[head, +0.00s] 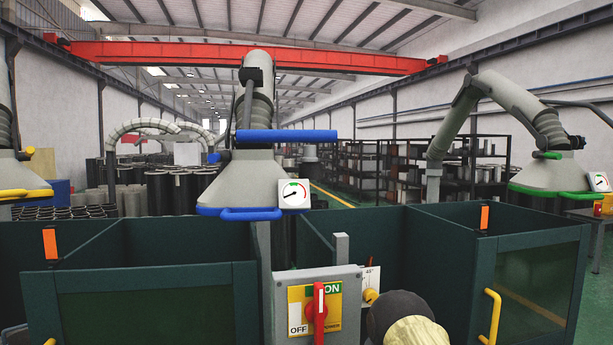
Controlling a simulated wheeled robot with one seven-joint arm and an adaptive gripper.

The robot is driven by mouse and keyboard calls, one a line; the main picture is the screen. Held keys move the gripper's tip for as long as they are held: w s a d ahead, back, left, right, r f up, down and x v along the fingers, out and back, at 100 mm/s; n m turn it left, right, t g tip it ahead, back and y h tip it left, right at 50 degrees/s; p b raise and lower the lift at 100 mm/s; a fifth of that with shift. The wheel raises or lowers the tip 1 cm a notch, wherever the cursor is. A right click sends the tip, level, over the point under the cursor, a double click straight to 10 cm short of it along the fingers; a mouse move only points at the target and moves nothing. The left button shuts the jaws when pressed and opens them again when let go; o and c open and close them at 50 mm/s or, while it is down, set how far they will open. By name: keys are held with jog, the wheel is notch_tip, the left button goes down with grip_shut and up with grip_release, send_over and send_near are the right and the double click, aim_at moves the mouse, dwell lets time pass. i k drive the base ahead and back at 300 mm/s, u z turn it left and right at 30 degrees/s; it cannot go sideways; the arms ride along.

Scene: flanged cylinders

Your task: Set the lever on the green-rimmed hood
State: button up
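The green-rimmed hood (545,177) hangs at the far right from a jointed grey duct. It is a pale grey cone with a green rim and a green handle bar (553,191) along its lower front. A short green bar (547,155) sits at its neck; it looks like the lever, but its setting cannot be told. A dark rounded part with a cream section at bottom centre seems to be my arm. My gripper's fingers do not show.
A blue-rimmed hood (250,180) hangs in the middle and a yellow-rimmed one (20,178) at far left. Dark green booth walls (150,255) stand between me and the hoods. A switch box (345,285) with a red lever (319,312) pointing up stands at front centre.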

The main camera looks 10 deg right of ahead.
aim_at(535, 155)
jog(key=z, duration=1.25)
jog(key=k, duration=0.35)
jog(key=z, duration=0.5)
jog(key=i, duration=0.6)
jog(key=u, duration=0.25)
